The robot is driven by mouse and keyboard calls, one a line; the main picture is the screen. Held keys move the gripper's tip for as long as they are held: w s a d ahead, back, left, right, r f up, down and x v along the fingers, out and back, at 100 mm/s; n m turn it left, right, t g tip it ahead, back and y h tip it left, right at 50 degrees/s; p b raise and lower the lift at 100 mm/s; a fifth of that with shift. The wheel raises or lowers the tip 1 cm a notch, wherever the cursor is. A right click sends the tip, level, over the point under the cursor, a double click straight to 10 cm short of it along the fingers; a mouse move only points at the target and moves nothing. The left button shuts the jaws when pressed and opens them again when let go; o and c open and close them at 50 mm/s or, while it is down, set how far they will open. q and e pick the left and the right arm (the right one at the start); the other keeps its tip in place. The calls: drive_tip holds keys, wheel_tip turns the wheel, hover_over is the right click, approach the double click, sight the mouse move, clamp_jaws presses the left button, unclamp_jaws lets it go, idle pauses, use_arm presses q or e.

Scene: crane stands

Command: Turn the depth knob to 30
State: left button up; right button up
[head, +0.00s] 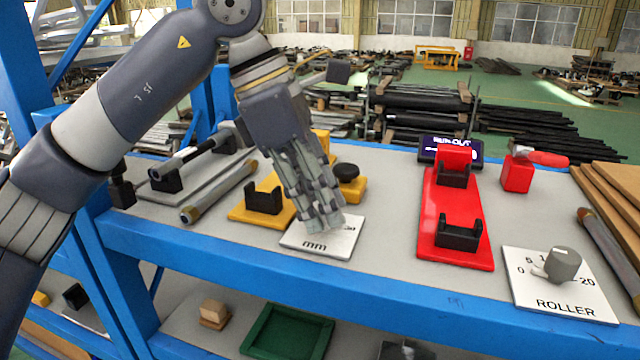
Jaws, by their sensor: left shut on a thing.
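The white dial plate marked "mm" (341,246) lies on the shelf top at the middle of the head view. My left gripper (322,218) points down over this plate, with its fingers shut at the plate's centre. The depth knob is hidden behind the fingers, and most of its scale is covered, so its setting cannot be read. My right gripper is not in view.
A second white plate marked "ROLLER" (545,301) with a grey knob (562,265) is at the right. A red stand (432,215) with black cradles and a yellow stand (243,211) flank the dial plate. A dark display (470,150) stands behind.

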use_arm(q)
drive_tip(key=shift+w+r+m+g+p, duration=0.1)
drive_tip(key=shift+m+g+p, duration=0.35)
drive_tip(key=shift+m, duration=0.5)
drive_tip(key=shift+w+m+g+p, duration=0.1)
drive_tip(key=shift+m+g+p, duration=0.15)
drive_tip(key=shift+m+p, duration=0.55)
drive_tip(key=shift+m, duration=0.35)
drive_tip(key=o, duration=1.1)
drive_tip(key=shift+c, duration=0.2)
drive_tip(key=v, duration=1.1)
drive_tip(key=shift+r, duration=0.4)
